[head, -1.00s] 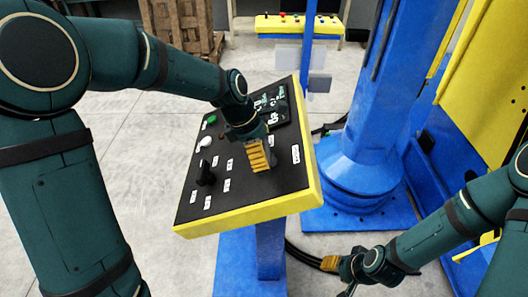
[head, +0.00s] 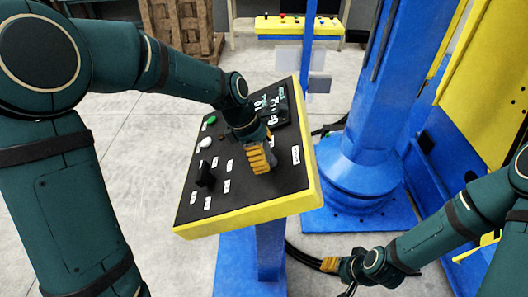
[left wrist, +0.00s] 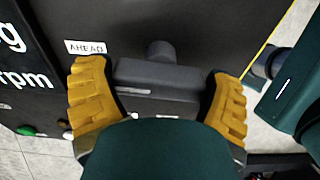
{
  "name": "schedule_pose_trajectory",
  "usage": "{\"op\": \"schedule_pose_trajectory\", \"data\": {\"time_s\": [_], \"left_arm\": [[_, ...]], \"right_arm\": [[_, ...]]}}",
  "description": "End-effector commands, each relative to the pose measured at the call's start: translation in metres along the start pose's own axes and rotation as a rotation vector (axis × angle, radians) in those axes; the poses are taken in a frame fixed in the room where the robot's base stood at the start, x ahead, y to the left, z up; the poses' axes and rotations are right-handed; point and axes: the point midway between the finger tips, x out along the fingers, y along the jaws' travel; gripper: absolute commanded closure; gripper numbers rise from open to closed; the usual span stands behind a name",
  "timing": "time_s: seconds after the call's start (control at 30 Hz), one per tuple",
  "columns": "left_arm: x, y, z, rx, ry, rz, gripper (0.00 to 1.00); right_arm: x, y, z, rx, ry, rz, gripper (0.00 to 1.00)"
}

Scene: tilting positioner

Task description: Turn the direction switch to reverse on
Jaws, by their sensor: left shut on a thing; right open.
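The tilted black control panel (head: 235,198) with a yellow edge stands in the middle of the head view. My left gripper (head: 260,158) is at its right part, with its yellow fingers down by the panel face. In the left wrist view the yellow fingers (left wrist: 160,100) are shut on the dark bar-shaped handle of the direction switch (left wrist: 158,78), one at each end. A white label reading AHEAD (left wrist: 85,47) lies beside the handle. In the head view the gripper hides the switch. My right gripper (head: 330,264) is open and empty, low beside the panel's post.
The panel also carries a black knob (head: 205,175), a white knob (head: 205,143), a green button (head: 210,120) and a display (head: 270,102). A blue column (head: 362,130) stands close on the right. Another panel with coloured buttons (head: 298,28) is at the back.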

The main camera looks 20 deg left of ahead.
Motion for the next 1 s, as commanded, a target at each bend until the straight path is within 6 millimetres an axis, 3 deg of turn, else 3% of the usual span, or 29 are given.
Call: {"op": "schedule_pose_trajectory", "data": {"time_s": [0.47,1.0], "left_arm": [[0.0,0.0,0.0,0.37,-0.001,0.039,0.53],[0.001,0.0,-0.001,0.88,0.001,0.09,0.53]], "right_arm": [[0.007,0.002,0.001,0.0,0.0,0.001,0.53],[0.03,0.01,0.004,0.0,0.0,0.006,0.53]]}}
